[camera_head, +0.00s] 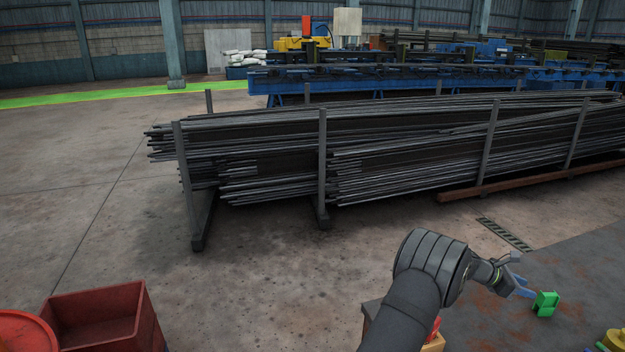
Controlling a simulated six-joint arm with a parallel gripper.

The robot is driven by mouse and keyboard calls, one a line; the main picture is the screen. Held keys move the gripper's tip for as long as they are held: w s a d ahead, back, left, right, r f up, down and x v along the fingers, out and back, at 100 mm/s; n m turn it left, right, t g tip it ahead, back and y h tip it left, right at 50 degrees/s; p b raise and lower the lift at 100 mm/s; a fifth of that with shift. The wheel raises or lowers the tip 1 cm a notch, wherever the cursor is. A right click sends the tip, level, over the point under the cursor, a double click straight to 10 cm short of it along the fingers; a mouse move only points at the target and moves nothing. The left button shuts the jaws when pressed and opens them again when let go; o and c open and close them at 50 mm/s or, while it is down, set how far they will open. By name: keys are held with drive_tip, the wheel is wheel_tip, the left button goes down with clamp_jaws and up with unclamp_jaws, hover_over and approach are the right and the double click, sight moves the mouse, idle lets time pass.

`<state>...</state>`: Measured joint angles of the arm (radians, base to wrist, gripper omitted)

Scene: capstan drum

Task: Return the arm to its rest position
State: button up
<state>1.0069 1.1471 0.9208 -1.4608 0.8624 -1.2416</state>
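My dark grey arm rises from the bottom edge right of centre and bends to the right over a grey, rust-stained surface. My gripper (525,277) is at its end, near the right side. Its two fingers look spread apart, one toward the upper side and a bluish one lower down, with nothing visible between them. A small green block (545,303) is just right of the lower fingertip. Whether they touch cannot be told.
A red open bin (148,325) and a round red object (20,330) are at the lower left. A yellow object (615,341) is at the lower right corner. A red item on a wooden piece (434,344) is partly behind my arm. Racked metal bars (250,150) lie beyond.

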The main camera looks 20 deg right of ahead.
sight(556, 294)
drive_tip(key=shift+d, duration=0.1)
drive_tip(key=x, duration=1.1)
drive_tip(key=shift+s+d+f, duration=0.1)
drive_tip(key=shift+s+d, duration=0.15)
drive_tip(key=shift+d, duration=0.1)
drive_tip(key=shift+r, duration=0.9)
